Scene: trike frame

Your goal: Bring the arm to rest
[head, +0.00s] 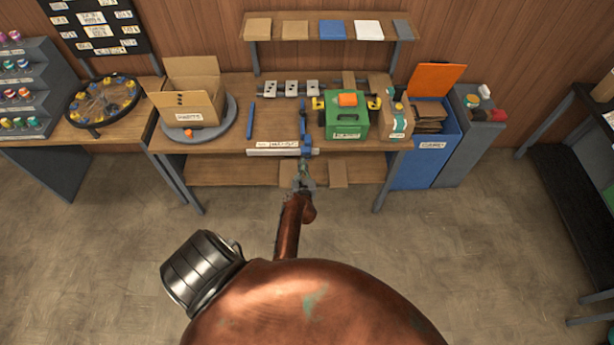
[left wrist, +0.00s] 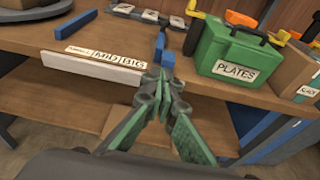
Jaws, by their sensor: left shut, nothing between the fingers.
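My left arm, copper-brown, reaches forward from the bottom of the head view. Its gripper (head: 304,183) is in front of the workbench's front edge, and it shows large in the left wrist view (left wrist: 163,85). The fingers are together at the tips with nothing between them. Behind the tips stands a blue upright piece (left wrist: 160,47) at the bench edge; I cannot tell whether the gripper touches it. My right gripper is not in view.
The workbench (head: 230,147) holds a green box labelled PLATES (head: 346,120), an open cardboard box (head: 190,95) and a blue bar (head: 251,120). A labelled strip (head: 268,152) runs along its front edge. A blue bin (head: 428,150) stands right. The floor (head: 450,240) in front is clear.

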